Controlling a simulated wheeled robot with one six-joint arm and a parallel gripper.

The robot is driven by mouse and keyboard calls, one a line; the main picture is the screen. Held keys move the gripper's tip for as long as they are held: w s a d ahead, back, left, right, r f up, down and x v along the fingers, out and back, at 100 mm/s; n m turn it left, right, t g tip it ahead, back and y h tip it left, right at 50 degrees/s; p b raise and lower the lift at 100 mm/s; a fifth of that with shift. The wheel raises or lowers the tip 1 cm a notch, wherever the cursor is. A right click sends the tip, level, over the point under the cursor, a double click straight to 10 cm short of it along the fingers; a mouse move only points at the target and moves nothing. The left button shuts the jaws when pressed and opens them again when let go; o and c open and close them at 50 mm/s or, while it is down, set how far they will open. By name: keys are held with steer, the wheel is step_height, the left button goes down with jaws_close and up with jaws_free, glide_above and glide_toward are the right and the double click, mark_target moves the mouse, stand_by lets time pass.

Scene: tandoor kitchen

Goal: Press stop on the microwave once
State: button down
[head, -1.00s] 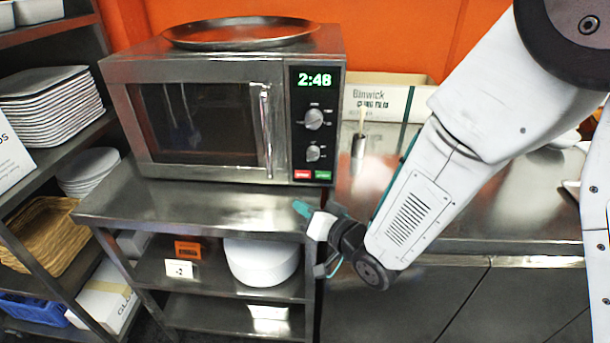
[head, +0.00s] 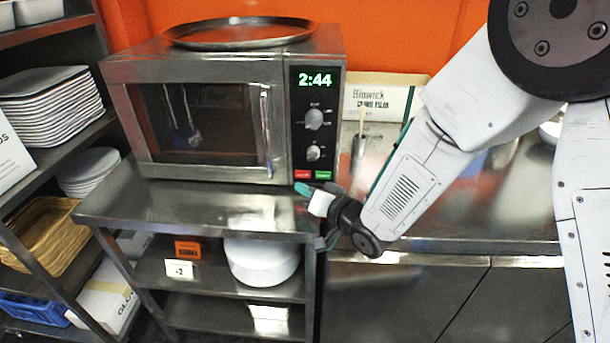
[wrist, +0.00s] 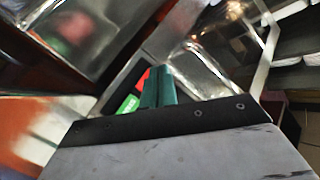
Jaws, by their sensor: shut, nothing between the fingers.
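The steel microwave (head: 205,68) stands on a steel shelf unit, its door shut. Its display (head: 315,80) reads 2:44 in green. Below two knobs on the black panel are a red button (head: 302,174) at left and a green button (head: 323,174) at right. My gripper (head: 303,188) is shut and empty, its teal fingertips just below the red button in the head view. In the wrist view the fingers (wrist: 158,84) partly cover the red button (wrist: 143,78), with the green button (wrist: 128,105) beside it. I cannot tell whether they touch the panel.
A round metal tray (head: 240,33) lies on top of the microwave. A cardboard box (head: 380,100) and a small metal holder (head: 358,146) stand on the counter to the right. A rack with stacked plates (head: 45,105) is at left.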

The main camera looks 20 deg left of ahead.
mark_target(296, 175)
steer(key=shift+w+a, duration=0.25)
steer(key=shift+w, duration=0.95)
stand_by(1.2)
steer(key=shift+w+a, duration=0.1)
steer(key=shift+w, duration=0.1)
steer(key=shift+w+a, duration=0.1)
steer(key=shift+w, duration=0.25)
stand_by(0.6)
steer(key=shift+s, duration=0.1)
steer(key=shift+s+d, duration=0.2)
steer(key=shift+s, duration=0.5)
steer(key=shift+s+d, duration=0.2)
steer(key=shift+s, duration=0.6)
steer(key=shift+s+d, duration=0.2)
steer(key=shift+s, duration=0.6)
steer(key=shift+s+d, duration=0.2)
steer(key=shift+s, duration=0.6)
